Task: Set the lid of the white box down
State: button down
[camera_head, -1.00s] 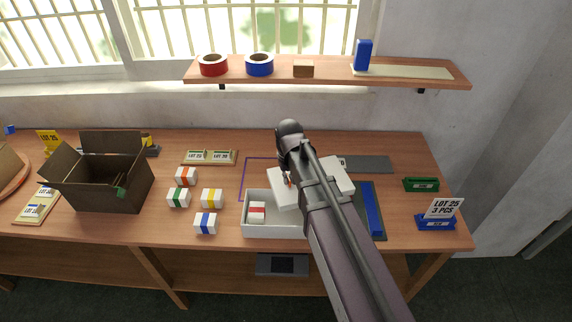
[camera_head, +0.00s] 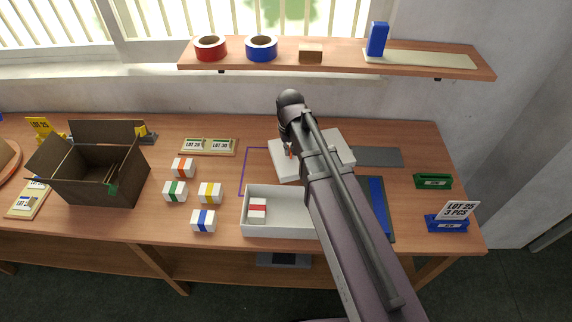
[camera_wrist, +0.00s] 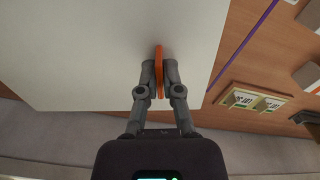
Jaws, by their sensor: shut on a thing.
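The lid (camera_head: 341,146) is a flat white slab behind the white box, partly hidden by my arm in the head view. In the wrist view the lid (camera_wrist: 80,50) fills the upper left, with an orange tab standing on it. My gripper (camera_wrist: 160,75) is shut on that tab. In the head view my gripper (camera_head: 290,150) is mostly hidden by my arm. I cannot tell whether the lid touches the table. The white box (camera_head: 275,229) stands open in front of it, with a red-banded white block (camera_head: 258,208) inside.
A purple outline (camera_head: 242,172) on the table shows left of the lid. Banded blocks (camera_head: 209,192) and an open brown carton (camera_head: 95,185) stand left. A grey plate (camera_head: 380,157) lies right of the lid, and a blue bar (camera_head: 379,205) nearer. A shelf (camera_head: 340,59) overhangs the back.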

jog(key=shift+d, duration=0.2)
jog(key=shift+w+a, duration=0.4)
jog(key=w+a+m, duration=0.3)
jog(key=w+a, duration=0.1)
jog(key=a, duration=0.4)
jog(key=shift+w+a+r+m, duration=0.2)
jog(key=shift+w+a+m, duration=0.15)
jog(key=shift+m, duration=0.05)
jog(key=shift+f, duration=0.1)
notch_tip(320, 180, down, 6)
jog(key=b, duration=0.6)
jog(key=shift+f+b, duration=1.8)
jog(key=shift+f, duration=0.15)
